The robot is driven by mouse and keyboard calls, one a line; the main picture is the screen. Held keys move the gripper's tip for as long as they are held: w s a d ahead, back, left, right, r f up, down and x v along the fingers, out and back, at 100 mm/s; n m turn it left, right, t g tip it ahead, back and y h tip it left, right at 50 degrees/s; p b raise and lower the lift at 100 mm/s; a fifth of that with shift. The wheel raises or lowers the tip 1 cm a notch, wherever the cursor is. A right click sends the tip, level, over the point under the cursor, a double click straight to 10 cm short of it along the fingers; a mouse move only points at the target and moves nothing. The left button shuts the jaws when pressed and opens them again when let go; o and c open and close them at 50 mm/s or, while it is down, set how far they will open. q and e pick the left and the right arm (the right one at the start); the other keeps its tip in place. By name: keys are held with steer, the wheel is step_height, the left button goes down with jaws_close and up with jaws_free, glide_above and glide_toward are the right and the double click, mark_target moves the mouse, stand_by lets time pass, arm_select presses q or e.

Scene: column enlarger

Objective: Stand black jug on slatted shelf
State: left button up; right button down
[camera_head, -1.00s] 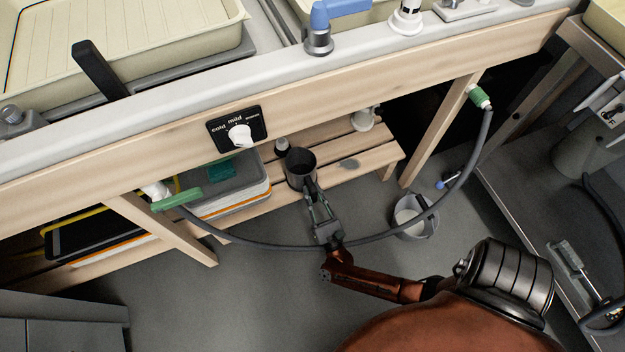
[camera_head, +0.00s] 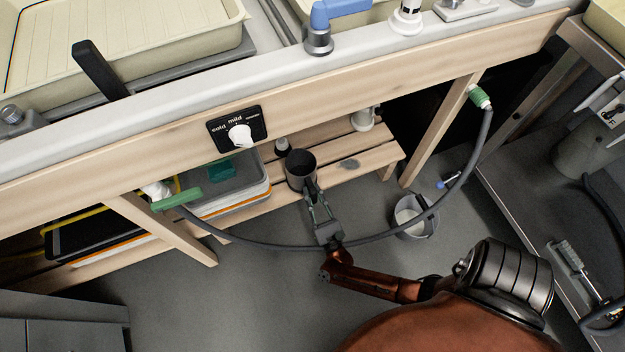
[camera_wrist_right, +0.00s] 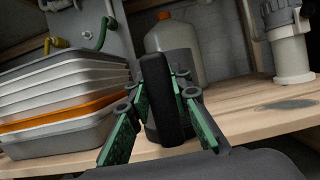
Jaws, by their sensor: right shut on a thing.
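The black jug (camera_head: 301,172) is upright at the slatted shelf (camera_head: 377,157) under the sink bench, its open top facing up in the head view. My right gripper (camera_head: 314,192) is shut on the jug's handle side. In the right wrist view the jug's dark handle (camera_wrist_right: 153,98) stands between the green-padded fingers of the right gripper (camera_wrist_right: 155,120), and the shelf's wooden slats (camera_wrist_right: 255,110) run behind and beside it. Whether the jug's base touches the slats cannot be told. My left gripper is not in view.
Stacked grey trays (camera_head: 235,185) sit on the shelf left of the jug. A bottle with an orange cap (camera_wrist_right: 174,47) stands behind it, and a white pipe (camera_wrist_right: 288,45) is at right. A grey hose (camera_head: 375,238) loops in front, above a bucket (camera_head: 415,217) on the floor.

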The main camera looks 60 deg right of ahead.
steer(key=shift+f, duration=0.15)
steer(key=c, duration=1.7)
jaws_free()
steer(key=shift+s, duration=0.1)
steer(key=shift+v, duration=3.95)
steer(key=shift+f, duration=0.1)
steer(key=v, duration=0.7)
steer(key=shift+s+a, duration=0.15)
steer(key=shift+s, duration=0.1)
